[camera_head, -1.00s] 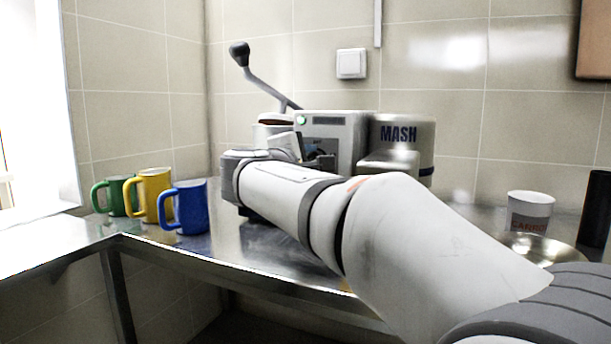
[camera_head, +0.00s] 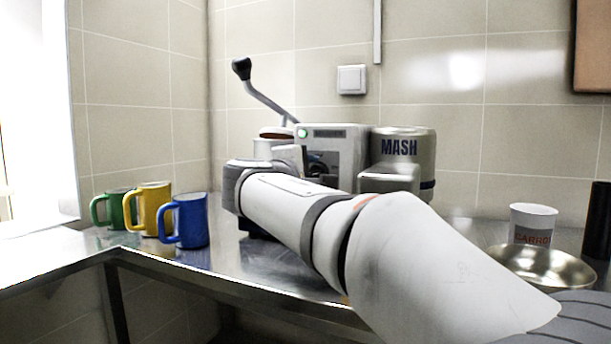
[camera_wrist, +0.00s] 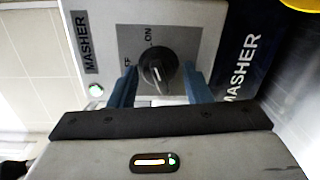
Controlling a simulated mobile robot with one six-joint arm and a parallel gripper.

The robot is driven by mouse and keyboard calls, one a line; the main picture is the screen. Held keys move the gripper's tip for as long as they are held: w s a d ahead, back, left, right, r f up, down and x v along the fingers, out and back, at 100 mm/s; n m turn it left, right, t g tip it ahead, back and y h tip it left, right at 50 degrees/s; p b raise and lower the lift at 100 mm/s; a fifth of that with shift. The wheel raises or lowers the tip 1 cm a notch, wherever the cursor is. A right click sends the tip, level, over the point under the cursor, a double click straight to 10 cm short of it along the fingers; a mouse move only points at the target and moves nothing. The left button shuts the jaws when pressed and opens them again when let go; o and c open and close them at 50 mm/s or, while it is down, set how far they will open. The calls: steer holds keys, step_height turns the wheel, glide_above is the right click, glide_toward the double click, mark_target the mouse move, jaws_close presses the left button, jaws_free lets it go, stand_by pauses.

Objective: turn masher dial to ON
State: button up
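The masher dial (camera_wrist: 158,72) is a round black knob on a grey plate, with ON printed above it and OFF, partly hidden, to its left in the wrist view. My gripper (camera_wrist: 160,84) has its two blue fingers on either side of the knob, with gaps that look small. It seems open around the knob; contact is not visible. A light line on the knob runs roughly up and down in the picture. The grey masher machine (camera_head: 335,135) stands on the counter in the head view, with a green light lit. My wrist hides its dial there.
A lever with a black knob (camera_head: 241,68) rises behind the machine. Blue (camera_head: 190,220), yellow (camera_head: 156,208) and green (camera_head: 122,207) mugs stand left. A metal MASH container (camera_head: 405,150), carrot cup (camera_head: 532,222) and metal bowl (camera_head: 541,265) are right. The counter (camera_head: 215,258) front is clear.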

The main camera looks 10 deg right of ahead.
steer(key=shift+o, duration=0.9)
steer(key=p+v, duration=0.2)
steer(key=v, duration=0.6)
